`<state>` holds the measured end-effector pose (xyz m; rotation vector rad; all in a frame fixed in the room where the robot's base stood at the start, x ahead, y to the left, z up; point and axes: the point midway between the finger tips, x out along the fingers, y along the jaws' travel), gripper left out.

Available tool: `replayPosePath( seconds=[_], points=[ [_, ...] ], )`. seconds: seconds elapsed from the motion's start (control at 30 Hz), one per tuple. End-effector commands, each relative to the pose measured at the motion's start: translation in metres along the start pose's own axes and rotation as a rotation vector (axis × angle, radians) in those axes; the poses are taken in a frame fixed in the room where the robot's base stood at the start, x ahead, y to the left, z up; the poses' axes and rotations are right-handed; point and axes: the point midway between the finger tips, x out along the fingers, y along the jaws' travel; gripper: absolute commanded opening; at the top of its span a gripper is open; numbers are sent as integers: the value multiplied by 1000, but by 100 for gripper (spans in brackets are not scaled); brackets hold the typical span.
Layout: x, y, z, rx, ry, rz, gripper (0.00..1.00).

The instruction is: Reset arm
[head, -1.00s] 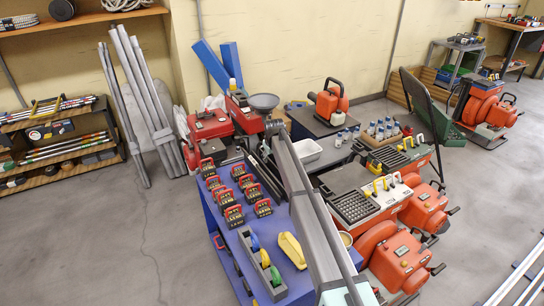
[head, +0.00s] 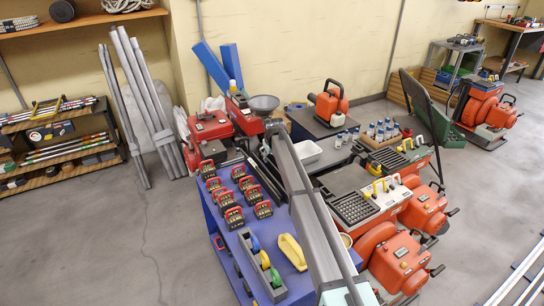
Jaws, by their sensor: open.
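My grey arm link (head: 310,210) rises from the bottom centre of the head view and runs up and away over the work area. My gripper cannot be made out in this view. The arm hides part of the blue bench and what lies behind it. I see nothing held.
A blue bench (head: 262,255) carries several red-handled black blocks (head: 234,217), a grey rack (head: 262,265) and a yellow tray (head: 292,251). Orange machines (head: 399,261) stand close on the right. A grey funnel (head: 264,102) stands behind. Open floor (head: 110,245) lies left.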

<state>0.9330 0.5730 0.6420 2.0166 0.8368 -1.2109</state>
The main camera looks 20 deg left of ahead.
Motion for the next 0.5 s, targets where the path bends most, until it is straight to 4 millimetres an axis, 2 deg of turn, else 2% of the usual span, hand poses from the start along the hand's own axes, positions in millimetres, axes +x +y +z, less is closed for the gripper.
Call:
replayPosePath(
  seconds=[0.3, 0.47, 0.5],
  points=[
    [-1, 0, 0, 0, 0, 0, 62],
    [-1, 0, 0, 0, 0, 0, 6],
    [-1, 0, 0, 0, 0, 0, 0]
  ],
)
